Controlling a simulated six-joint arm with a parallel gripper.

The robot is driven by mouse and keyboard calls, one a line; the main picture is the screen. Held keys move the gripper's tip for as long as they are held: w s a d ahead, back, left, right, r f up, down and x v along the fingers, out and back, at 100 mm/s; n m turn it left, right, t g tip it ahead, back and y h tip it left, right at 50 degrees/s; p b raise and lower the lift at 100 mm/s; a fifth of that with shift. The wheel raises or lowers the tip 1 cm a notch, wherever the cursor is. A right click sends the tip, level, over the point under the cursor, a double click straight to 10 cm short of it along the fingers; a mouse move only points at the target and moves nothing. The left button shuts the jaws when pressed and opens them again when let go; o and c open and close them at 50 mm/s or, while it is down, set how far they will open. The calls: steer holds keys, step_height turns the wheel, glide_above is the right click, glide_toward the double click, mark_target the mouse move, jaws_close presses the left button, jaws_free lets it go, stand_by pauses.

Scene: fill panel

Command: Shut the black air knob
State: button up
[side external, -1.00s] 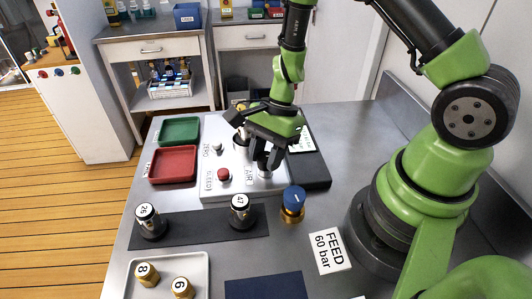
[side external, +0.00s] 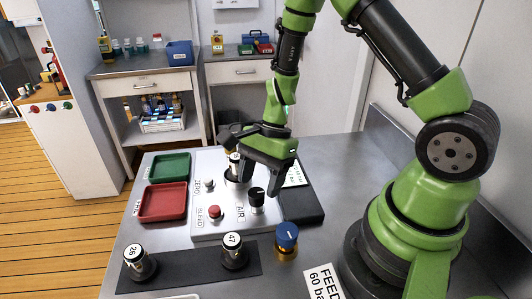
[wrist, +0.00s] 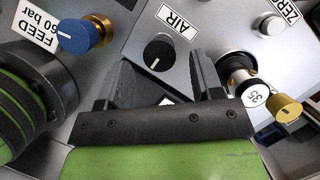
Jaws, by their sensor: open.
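The black air knob (side external: 257,197) stands on the light panel (side external: 205,230) by the AIR label. In the wrist view the knob (wrist: 159,53) shows a white pointer line, just beyond the fingertips. My gripper (side external: 261,190) is open and empty above the panel, with its fingers pointing down near the knob. In the wrist view my gripper (wrist: 163,75) has its two dark fingers apart, with the knob roughly between them in the picture. I cannot tell the exact height gap.
A red bleed knob (side external: 215,212) and a small zero knob (side external: 209,184) are on the panel. A gauge-topped cylinder marked 35 (wrist: 245,80) stands close to one finger. A blue-topped brass valve (side external: 287,238) stands in front. Cylinders 26 (side external: 138,264) and 47 (side external: 234,251) stand on a dark strip.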

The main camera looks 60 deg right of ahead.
steer(key=v, duration=0.7)
steer(key=shift+r, duration=0.15)
steer(key=shift+d, duration=0.1)
steer(key=s+a+r+n+t+h, duration=0.1)
steer(key=s+a+r+n+t, duration=0.1)
steer(key=s+r+n, duration=0.4)
steer(key=s+a+r+n+t+h, duration=0.1)
steer(key=s+r+n+t, duration=0.4)
steer(key=r+n, duration=0.3)
step_height(320, 180, up, 3)
steer(key=shift+s+a+r, duration=0.15)
steer(key=shift+s+a, duration=0.2)
steer(key=shift+s, duration=0.25)
